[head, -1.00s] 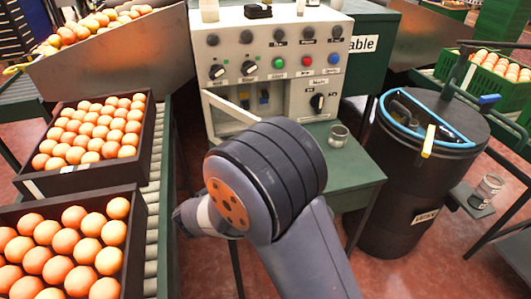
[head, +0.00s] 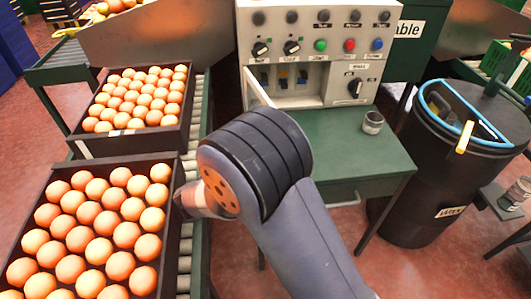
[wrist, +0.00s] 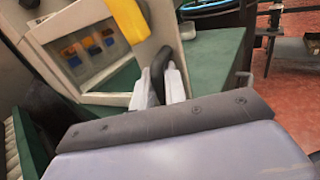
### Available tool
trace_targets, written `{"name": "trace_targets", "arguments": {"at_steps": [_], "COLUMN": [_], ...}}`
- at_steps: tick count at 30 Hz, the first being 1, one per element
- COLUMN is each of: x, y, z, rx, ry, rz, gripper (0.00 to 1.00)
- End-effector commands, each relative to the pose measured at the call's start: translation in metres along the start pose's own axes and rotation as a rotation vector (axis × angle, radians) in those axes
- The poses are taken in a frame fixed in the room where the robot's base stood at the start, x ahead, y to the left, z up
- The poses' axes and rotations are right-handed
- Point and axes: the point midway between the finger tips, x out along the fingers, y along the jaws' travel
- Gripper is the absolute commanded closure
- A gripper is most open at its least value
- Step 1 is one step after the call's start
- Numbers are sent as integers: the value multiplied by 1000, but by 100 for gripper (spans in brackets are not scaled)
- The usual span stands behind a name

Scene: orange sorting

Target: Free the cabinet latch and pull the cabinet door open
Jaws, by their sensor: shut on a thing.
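The pale control cabinet (head: 310,50) stands on a green table at the back in the head view. Its lower compartment (head: 300,82) is open to view, with blue and yellow switches inside. The pale door (head: 258,88) stands swung out on the left side of that compartment. In the wrist view, my gripper (wrist: 160,85) is shut on a black curved handle (wrist: 159,62). A yellow lever (wrist: 130,18) is just above it. The coloured switches (wrist: 90,47) show behind and to the left. My arm hides the gripper and handle in the head view.
A metal cup (head: 373,122) stands on the green table (head: 350,155). A black drum (head: 440,170) with a blue-rimmed top is to the right. Crates of oranges (head: 95,230) sit on rollers to the left.

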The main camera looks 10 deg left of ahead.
Motion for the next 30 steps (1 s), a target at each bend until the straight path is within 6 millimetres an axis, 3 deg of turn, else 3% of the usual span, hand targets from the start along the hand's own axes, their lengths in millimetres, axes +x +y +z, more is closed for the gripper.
{"name": "trace_targets", "arguments": {"at_steps": [2,3,9,20,30], "x": [0,0,0,0,0], "y": [1,1,1,0,0], "z": [2,2,2,8,72], "rx": [1,1,1,2,7], "ry": [-1,-1,-2,-1,-3], "rz": [3,4,2,1,2], "gripper": [100,86,70,70,70]}}
